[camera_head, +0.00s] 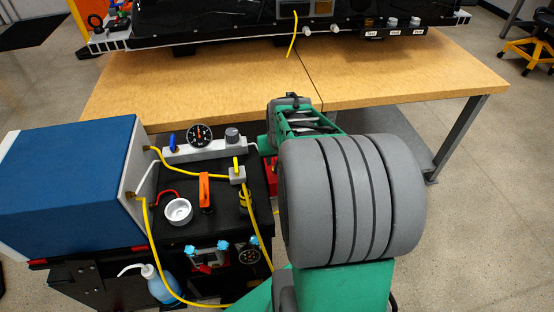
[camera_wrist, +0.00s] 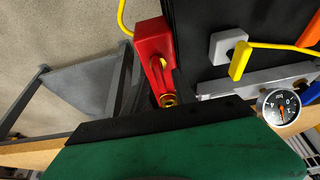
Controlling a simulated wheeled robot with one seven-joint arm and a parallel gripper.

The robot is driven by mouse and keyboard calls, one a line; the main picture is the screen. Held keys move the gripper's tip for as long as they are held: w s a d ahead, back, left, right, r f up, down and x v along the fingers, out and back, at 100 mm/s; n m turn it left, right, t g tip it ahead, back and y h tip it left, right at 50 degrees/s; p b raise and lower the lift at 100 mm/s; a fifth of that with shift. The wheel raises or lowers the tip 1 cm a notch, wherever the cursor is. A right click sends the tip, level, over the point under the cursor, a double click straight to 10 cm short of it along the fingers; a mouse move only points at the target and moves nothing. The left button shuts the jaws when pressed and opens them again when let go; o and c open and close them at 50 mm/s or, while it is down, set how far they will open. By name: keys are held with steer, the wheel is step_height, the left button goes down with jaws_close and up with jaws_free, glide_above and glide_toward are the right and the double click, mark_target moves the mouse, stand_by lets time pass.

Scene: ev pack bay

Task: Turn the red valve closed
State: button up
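The red valve (camera_wrist: 153,40) shows in the wrist view as a red block on the side of the black cart. A red lever hangs down from it, with a brass-coloured ring (camera_wrist: 168,99) near the lever's lower end. In the head view only a slice of the red valve (camera_head: 271,178) shows beside the cart, partly hidden by my arm. The green and black body of my gripper (camera_wrist: 165,125) fills the bottom of the wrist view, close below the lever in the picture.
The black cart (camera_head: 225,213) carries a yellow-handled valve (camera_head: 237,168), an orange handle (camera_head: 205,190), a white cup (camera_head: 178,211), a gauge (camera_head: 199,134) and a blue box (camera_head: 70,180). Yellow hoses run over it. A wooden table (camera_head: 400,85) with a black pack stands behind.

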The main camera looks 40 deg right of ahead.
steer(key=shift+f, duration=0.2)
jaws_close()
stand_by(0.5)
